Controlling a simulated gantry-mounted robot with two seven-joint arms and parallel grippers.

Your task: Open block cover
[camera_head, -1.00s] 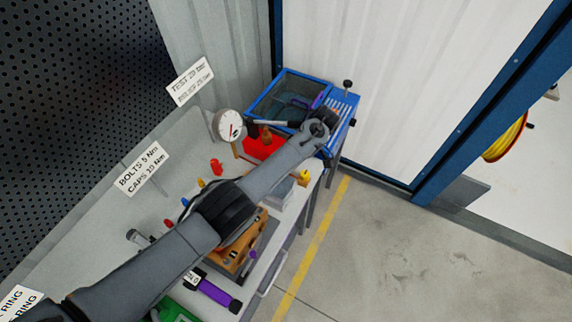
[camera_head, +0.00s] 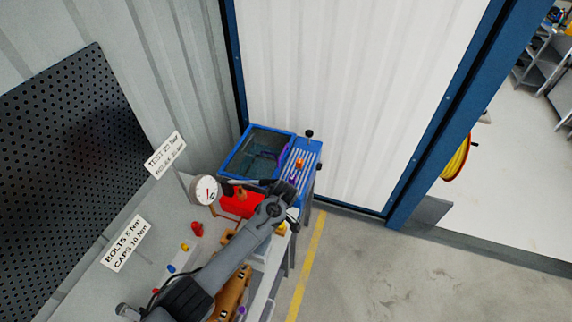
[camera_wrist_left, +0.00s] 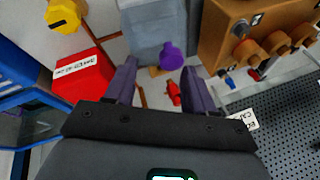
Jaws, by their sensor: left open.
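In the left wrist view, a grey block (camera_wrist_left: 160,28) with a purple knob (camera_wrist_left: 171,56) stands just beyond my left gripper (camera_wrist_left: 158,88). The gripper's two fingers are apart with nothing held between them. An orange-brown block (camera_wrist_left: 255,35) with several round ports is at the upper right; it shows partly behind my arm in the head view (camera_head: 232,292). I cannot tell which part is the block cover. My right gripper is out of view.
A blue bin with a clear lid (camera_head: 258,153) and a slotted side panel (camera_head: 300,165) stands at the bench's far end. A pressure gauge (camera_head: 204,190) stands near the red box. Small coloured parts lie along the bench. Open floor (camera_head: 390,270) is at right.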

